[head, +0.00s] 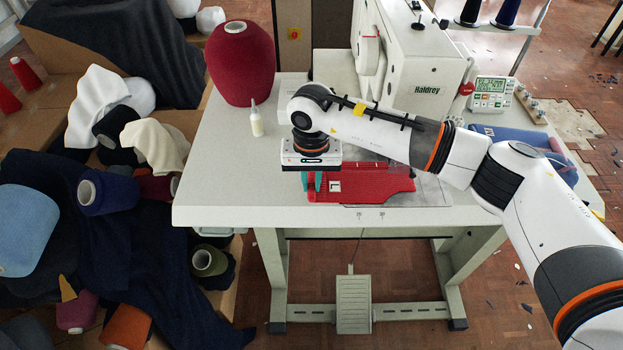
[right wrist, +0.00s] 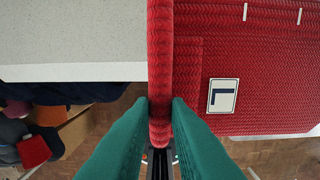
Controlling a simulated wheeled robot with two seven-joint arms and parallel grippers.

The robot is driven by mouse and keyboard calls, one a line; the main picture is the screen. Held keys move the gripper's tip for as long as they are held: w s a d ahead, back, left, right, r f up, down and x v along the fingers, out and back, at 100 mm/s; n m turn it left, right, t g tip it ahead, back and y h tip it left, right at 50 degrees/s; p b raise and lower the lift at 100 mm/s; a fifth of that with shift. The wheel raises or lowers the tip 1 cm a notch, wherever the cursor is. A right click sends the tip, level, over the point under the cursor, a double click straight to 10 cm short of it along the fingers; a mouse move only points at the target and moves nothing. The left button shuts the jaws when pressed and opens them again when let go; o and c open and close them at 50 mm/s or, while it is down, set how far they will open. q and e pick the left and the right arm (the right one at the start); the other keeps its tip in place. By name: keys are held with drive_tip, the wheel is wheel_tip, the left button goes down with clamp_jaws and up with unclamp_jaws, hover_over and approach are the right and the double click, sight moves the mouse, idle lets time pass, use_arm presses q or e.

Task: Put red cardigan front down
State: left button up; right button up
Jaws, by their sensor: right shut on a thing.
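The red cardigan front (head: 375,184) lies on the pale table (head: 215,190), near its front edge and below the sewing machine. A small white label shows on it; in the right wrist view the label on the red knit (right wrist: 275,75) bears an L-shaped mark. My right gripper (head: 314,182) points down at the left end of the piece. In the right wrist view its teal fingers (right wrist: 160,125) are shut on a thick red edge of the knit. The arm hides part of the table behind the piece. My left gripper is not in view.
A white sewing machine (head: 425,65) stands behind the piece, with a control box (head: 491,92) to its right. A big red yarn cone (head: 240,62) and a small bottle (head: 256,120) stand at the left. Blue fabric (head: 555,150) lies at the right. The table's front left is clear.

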drive_tip(key=shift+r, duration=0.1)
idle(0.3)
drive_tip(key=shift+s, duration=1.05)
drive_tip(key=s+b, duration=0.1)
drive_tip(key=s, duration=0.3)
drive_tip(key=shift+s+r+p, duration=0.1)
drive_tip(key=shift+s+r, duration=0.25)
drive_tip(key=shift+s, duration=0.5)
drive_tip(key=shift+s+r+p, duration=0.1)
drive_tip(key=shift+s+r, duration=0.25)
drive_tip(key=shift+s, duration=0.45)
drive_tip(key=shift+s+r+p, duration=0.1)
drive_tip(key=shift+s+r, duration=0.25)
drive_tip(key=shift+s, duration=0.5)
